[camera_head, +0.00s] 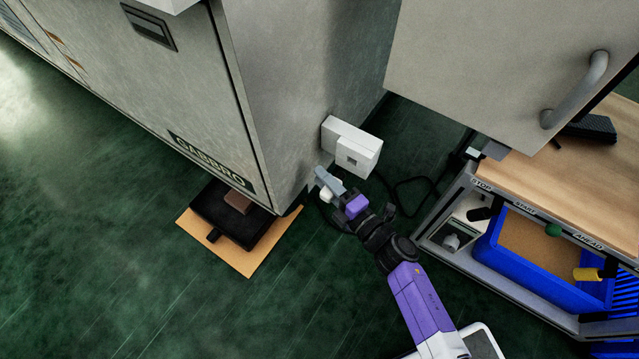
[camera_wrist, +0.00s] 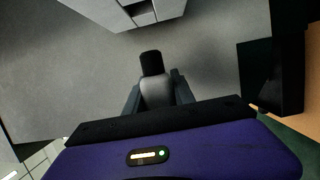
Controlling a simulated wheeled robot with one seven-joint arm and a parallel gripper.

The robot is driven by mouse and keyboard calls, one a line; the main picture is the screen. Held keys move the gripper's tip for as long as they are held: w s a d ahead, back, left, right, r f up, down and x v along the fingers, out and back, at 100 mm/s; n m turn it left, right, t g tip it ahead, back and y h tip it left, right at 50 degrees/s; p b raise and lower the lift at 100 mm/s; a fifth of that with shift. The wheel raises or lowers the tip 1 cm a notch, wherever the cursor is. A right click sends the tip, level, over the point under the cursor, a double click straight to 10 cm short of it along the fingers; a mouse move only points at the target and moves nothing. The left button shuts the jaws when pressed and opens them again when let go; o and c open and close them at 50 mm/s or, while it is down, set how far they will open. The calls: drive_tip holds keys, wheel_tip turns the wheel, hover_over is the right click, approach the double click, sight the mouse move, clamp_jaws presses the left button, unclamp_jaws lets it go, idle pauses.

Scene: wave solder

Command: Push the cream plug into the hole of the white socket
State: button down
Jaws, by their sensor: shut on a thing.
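The white socket (camera_head: 347,146) is a box on the side of the grey machine, and its dark square hole (camera_head: 352,161) faces front right in the head view. Part of a white box, apparently the socket, shows at the top of the wrist view (camera_wrist: 158,10). My gripper (camera_head: 326,183) is below and left of the socket, close to the machine wall. It is shut on the cream plug (camera_wrist: 156,92), which has a black end and sits between both fingers. In the head view the plug (camera_head: 326,195) is partly hidden by the fingers. Plug and socket are apart.
The grey machine (camera_head: 285,80) stands close on the left. A grey panel with a handle (camera_head: 575,90) hangs at upper right. A bench with a wooden top (camera_head: 540,175) and a blue bin (camera_head: 520,265) stands right. A black tray (camera_head: 222,222) lies on the floor. A dark cable (camera_head: 412,181) lies behind my arm.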

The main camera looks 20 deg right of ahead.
drive_tip(key=shift+w+d, duration=0.45)
drive_tip(key=shift+d, duration=0.2)
drive_tip(key=shift+w+d, duration=0.45)
drive_tip(key=shift+d, duration=0.15)
drive_tip(key=shift+w+d+p, duration=0.2)
drive_tip(key=shift+w+d, duration=0.35)
drive_tip(key=shift+d, duration=0.2)
drive_tip(key=shift+w+d+p, duration=0.2)
drive_tip(key=shift+w+d, duration=0.3)
drive_tip(key=shift+d, duration=0.2)
idle(1.2)
drive_tip(key=c, duration=1)
unclamp_jaws()
drive_tip(key=shift+o, duration=0.2)
drive_tip(key=p+v, duration=0.2)
drive_tip(key=v, duration=0.6)
